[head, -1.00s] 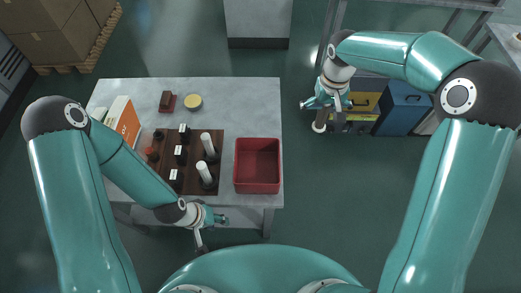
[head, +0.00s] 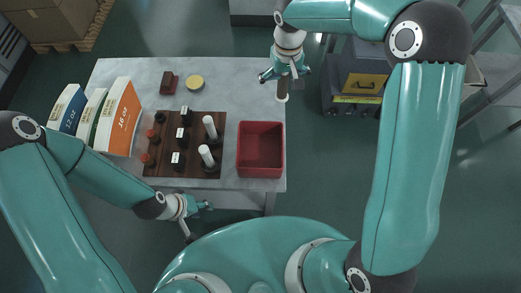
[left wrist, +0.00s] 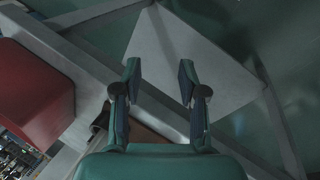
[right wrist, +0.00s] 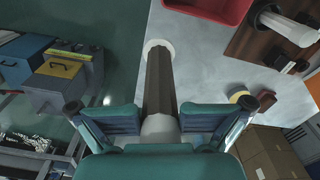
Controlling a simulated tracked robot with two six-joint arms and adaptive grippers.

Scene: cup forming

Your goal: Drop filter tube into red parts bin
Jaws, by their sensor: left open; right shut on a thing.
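My right gripper (head: 284,76) is shut on the filter tube (right wrist: 160,85), which has a dark pleated middle and white ends. In the head view the tube's white end (head: 282,92) shows below the fingers, by the table's right edge. The red parts bin (head: 261,124) stands empty at the table's front right, nearer to me than the held tube and slightly left of it. Its corner shows in the right wrist view (right wrist: 215,10), apart from the tube. My left gripper (head: 203,206) is open and empty at the front of the table; the bin (left wrist: 35,95) is left of it in its wrist view.
A brown board (head: 196,132) left of the bin holds white-capped tubes and several black labelled pieces. A yellow round tin (head: 195,82) and brown block (head: 169,83) lie behind. Toolboxes (head: 362,80) are on the right.

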